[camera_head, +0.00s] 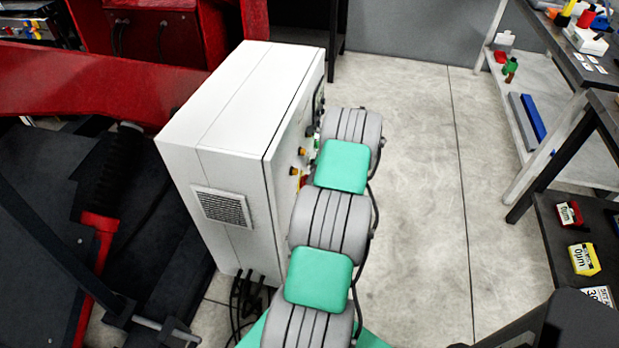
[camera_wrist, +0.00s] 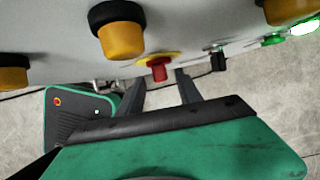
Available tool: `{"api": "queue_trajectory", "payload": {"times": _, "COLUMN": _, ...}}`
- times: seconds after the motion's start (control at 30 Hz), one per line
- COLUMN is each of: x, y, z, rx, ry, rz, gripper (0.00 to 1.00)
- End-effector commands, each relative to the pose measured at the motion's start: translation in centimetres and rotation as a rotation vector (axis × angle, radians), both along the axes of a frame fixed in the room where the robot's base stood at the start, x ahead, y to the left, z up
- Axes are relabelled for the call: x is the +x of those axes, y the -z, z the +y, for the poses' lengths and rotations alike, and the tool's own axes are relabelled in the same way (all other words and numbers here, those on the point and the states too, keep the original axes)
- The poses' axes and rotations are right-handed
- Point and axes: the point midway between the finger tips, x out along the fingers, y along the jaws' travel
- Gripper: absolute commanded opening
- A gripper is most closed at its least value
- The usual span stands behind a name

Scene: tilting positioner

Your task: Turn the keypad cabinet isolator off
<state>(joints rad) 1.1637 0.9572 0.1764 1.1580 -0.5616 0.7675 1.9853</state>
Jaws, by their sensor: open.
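The white cabinet (camera_head: 215,115) stands left of my arm in the head view, its control face turned right and partly covered by the arm. In the wrist view a red knob on a yellow plate (camera_wrist: 158,69) sticks out from the pale panel; a bit of red and yellow shows on the cabinet face in the head view (camera_head: 302,181). My gripper (camera_wrist: 160,80) is open, its two dark fingers pointing at the red knob, one on each side in the picture. Whether the fingertips reach around it or touch it, I cannot tell. The gripper is hidden in the head view.
Yellow knobs with black collars (camera_wrist: 122,38) and a lit green lamp (camera_wrist: 304,27) sit on the same panel near the gripper. Cables (camera_head: 245,295) hang below the cabinet. Open floor (camera_head: 420,190) lies right of my arm, before a shelf (camera_head: 530,100).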

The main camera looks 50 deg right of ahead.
Motion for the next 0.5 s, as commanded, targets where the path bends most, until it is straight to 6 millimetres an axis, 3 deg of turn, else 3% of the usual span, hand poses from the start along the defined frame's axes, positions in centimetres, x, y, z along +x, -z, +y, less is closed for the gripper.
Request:
{"api": "queue_trajectory", "payload": {"times": 0.2, "x": 1.1, "y": 2.9, "z": 0.5, "rx": 0.0, "ry": -0.002, "rz": 0.001, "gripper": 0.42}}
{"api": "queue_trajectory", "payload": {"times": 0.5, "x": 1.2, "y": 3.2, "z": 0.5, "rx": -0.001, "ry": -0.003, "rz": 0.0, "gripper": 0.4}}
